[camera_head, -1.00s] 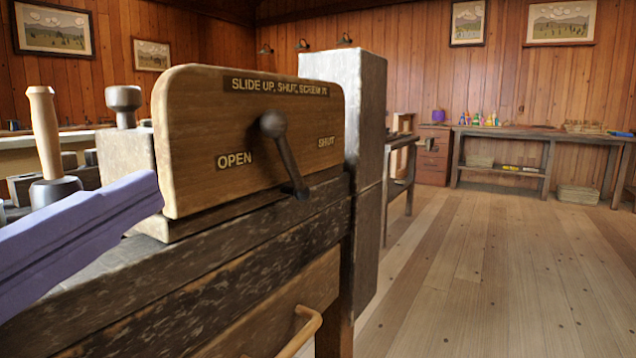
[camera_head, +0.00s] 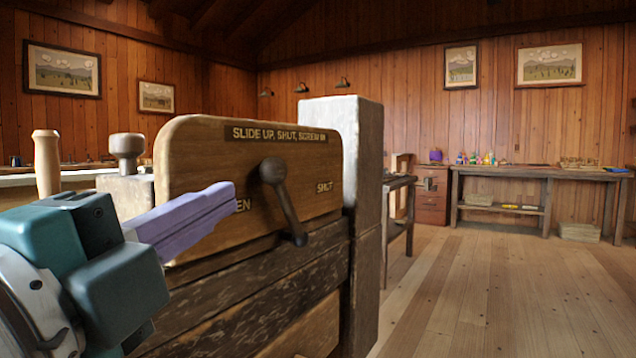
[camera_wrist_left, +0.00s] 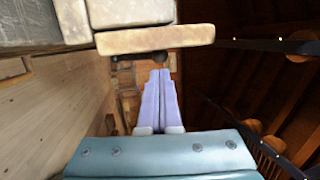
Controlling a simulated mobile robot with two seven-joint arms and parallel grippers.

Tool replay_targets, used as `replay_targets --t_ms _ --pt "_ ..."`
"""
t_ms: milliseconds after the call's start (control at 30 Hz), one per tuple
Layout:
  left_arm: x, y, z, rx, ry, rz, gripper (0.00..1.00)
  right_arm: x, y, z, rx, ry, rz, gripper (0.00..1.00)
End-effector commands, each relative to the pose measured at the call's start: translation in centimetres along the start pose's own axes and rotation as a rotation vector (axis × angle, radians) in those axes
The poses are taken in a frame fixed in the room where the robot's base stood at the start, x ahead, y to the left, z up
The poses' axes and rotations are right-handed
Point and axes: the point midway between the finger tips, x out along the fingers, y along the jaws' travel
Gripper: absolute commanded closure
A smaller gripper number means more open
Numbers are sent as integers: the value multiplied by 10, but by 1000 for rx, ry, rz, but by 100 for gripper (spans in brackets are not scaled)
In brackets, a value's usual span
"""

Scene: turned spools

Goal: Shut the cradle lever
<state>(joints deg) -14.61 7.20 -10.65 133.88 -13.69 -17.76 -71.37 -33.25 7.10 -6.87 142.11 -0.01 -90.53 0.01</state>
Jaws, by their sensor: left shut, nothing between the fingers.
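The cradle lever (camera_head: 284,198) is a dark rod with a round knob, set in front of an upright wooden board (camera_head: 300,160). Its knob is up and its rod leans left from its foot, towards the OPEN end and away from the word SHUT. My left gripper (camera_head: 228,196) has lilac fingers shut together and empty. They point right, left of the knob, and hide part of the word OPEN. In the left wrist view the fingers (camera_wrist_left: 160,92) point at a dark round shape by the board's edge (camera_wrist_left: 155,39), probably the knob. My right gripper is not seen.
A tall block (camera_head: 350,150) stands just right of the board. The wooden floor (camera_head: 480,295) at the right is clear up to the back bench (camera_head: 545,172).

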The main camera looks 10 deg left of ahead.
Motion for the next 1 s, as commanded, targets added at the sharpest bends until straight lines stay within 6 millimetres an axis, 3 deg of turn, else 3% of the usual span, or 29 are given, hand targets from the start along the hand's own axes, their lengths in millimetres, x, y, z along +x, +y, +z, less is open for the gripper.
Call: replay_targets --t_ms 200,400,1000 --pt "36 1 0 -1 -1 -2 100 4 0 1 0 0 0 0" --pt "55 1 0 -2 -1 0 100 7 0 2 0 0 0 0" --pt "61 -3 0 2 -1 13 100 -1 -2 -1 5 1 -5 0"
